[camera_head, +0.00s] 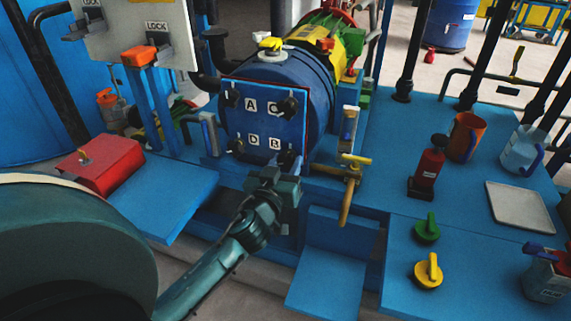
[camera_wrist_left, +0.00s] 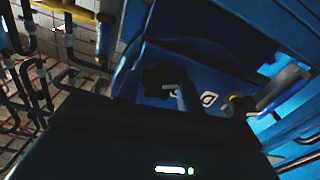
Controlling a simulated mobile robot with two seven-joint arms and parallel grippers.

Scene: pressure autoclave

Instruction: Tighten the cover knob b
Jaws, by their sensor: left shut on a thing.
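The blue square cover (camera_head: 262,122) closes the front of the blue vessel and carries the labels A, C, D and B. Dark knobs sit at its corners, such as the one by A (camera_head: 232,99) and the one by C (camera_head: 289,106). My left gripper (camera_head: 278,172) is at the lower right corner, just below label B (camera_head: 275,143), shut on cover knob b, which it mostly hides. In the left wrist view, the dark gripper body fills the lower part; the cover (camera_wrist_left: 185,84), label D (camera_wrist_left: 208,98) and a black knob (camera_wrist_left: 158,80) show beyond. My right gripper is not in view.
A brass valve handle (camera_head: 350,172) stands close to the right of my gripper. A red bottle (camera_head: 428,168), orange mug (camera_head: 466,137), green knob (camera_head: 427,230) and yellow knob (camera_head: 429,272) stand on the blue platform at the right.

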